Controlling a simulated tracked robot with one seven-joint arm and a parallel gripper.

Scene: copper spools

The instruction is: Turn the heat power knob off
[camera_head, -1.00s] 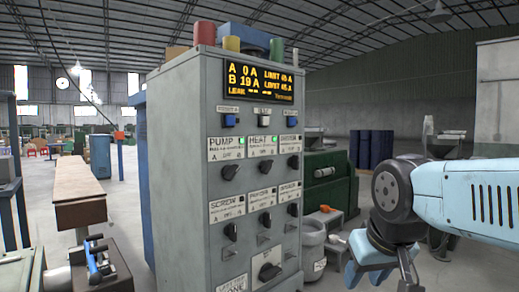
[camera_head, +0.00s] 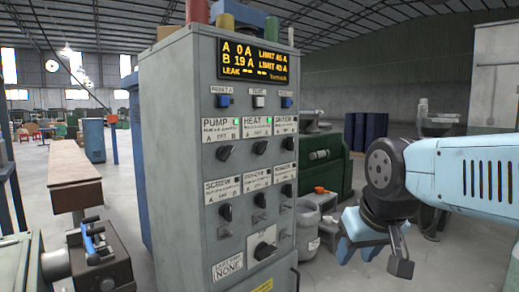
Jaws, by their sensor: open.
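The grey control cabinet (camera_head: 170,140) stands upright left of centre, with its panel facing me at an angle. The heat power knob (camera_head: 260,147) is a black rotary knob under the HEAT label (camera_head: 258,127), in the middle of the upper knob row. The knob's exact pointer position is too small to read. My gripper (camera_head: 374,258) is open and empty at the lower right, well apart from the panel and lower than the heat knob.
The display (camera_head: 258,61) reads A 0 A, B 19 A. A grey bin (camera_head: 307,228) and green machine (camera_head: 325,165) stand behind, right of the cabinet.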

